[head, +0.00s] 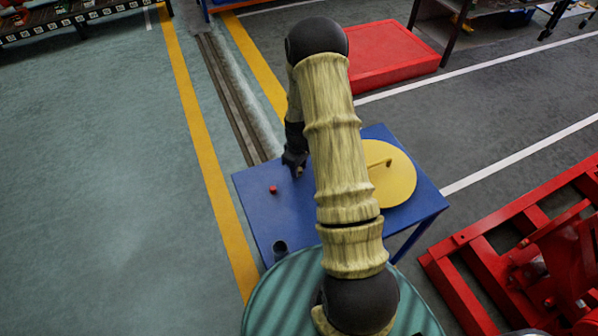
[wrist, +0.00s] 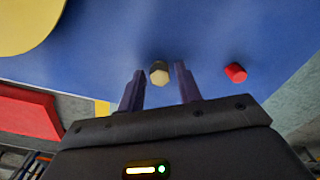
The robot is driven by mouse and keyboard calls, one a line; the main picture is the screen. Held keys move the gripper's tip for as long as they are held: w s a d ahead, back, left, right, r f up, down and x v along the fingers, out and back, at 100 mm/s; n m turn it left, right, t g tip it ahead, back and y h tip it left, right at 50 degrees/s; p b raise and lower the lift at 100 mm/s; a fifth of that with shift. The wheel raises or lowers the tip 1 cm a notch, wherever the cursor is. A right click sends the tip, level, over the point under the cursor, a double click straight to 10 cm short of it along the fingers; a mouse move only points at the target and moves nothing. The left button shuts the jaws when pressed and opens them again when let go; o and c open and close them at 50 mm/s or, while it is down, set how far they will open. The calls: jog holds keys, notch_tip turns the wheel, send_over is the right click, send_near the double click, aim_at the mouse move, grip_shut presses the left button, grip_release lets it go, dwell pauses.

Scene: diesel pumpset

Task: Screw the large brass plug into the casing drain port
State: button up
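The brass plug (wrist: 159,72) shows a pale hexagonal face and a dark body on the blue table (wrist: 210,35) in the wrist view. My gripper (wrist: 160,76) is open above the table, with one dark finger on each side of the plug. I cannot tell whether the fingers reach down to its height. In the head view my gripper (head: 295,168) is over the table's far left part, and the plug is hard to make out there. The red pumpset frame (head: 480,262) stands at the lower right; I cannot make out the drain port.
A small red plug (wrist: 235,72) lies right of the brass one. A yellow disc with a handle (head: 400,180) lies on the table's right side. A red box (head: 392,55) is behind the table.

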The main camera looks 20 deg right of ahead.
jog(key=shift+c, duration=0.2)
dwell(0.6)
grip_shut()
jog(key=shift+r+p, duration=1.45)
jog(key=shift+r, duration=0.35)
jog(key=shift+a, duration=0.1)
